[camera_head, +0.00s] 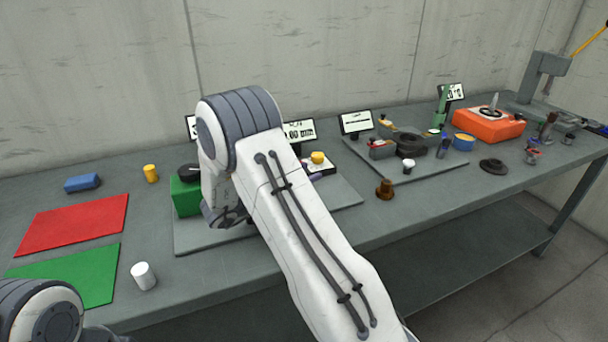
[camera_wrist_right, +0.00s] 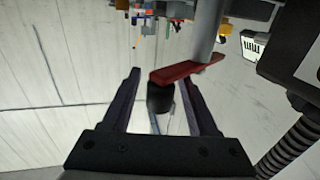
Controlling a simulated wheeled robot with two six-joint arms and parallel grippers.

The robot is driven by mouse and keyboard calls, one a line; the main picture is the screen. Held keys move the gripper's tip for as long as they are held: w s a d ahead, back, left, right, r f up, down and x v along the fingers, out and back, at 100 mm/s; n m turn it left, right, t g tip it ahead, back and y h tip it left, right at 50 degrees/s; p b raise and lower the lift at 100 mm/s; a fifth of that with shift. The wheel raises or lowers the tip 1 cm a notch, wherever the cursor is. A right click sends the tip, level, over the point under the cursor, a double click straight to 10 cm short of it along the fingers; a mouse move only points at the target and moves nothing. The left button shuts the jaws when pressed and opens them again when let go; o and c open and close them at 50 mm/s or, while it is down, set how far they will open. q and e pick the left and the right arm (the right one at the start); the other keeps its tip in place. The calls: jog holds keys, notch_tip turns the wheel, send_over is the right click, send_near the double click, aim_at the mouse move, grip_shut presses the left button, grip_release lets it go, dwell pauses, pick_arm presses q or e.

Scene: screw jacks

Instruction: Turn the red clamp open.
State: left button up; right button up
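The red clamp (camera_wrist_right: 187,72) shows in the right wrist view as a flat red bar beside a grey post (camera_wrist_right: 207,32). A dark cylinder (camera_wrist_right: 160,97) sits below the bar's left end. My right gripper (camera_wrist_right: 164,76) is open, its two dark fingers on either side of the cylinder and the left part of the bar. I cannot tell whether either finger touches them. In the head view the clamp cannot be made out, and my right arm covers much of the area around the green block (camera_head: 185,196). My left gripper is out of view.
Red (camera_head: 72,222) and green mats (camera_head: 75,275), a blue block (camera_head: 82,183), a yellow cylinder (camera_head: 150,173) and a white cylinder (camera_head: 143,276) are on the left of the grey bench. A brown knob (camera_head: 385,189) stands mid-bench. An orange box (camera_head: 489,123) is at right.

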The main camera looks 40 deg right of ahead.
jog(key=shift+a, duration=0.1)
jog(key=a+b, duration=0.1)
jog(key=a, duration=0.9)
jog(key=shift+a, duration=0.15)
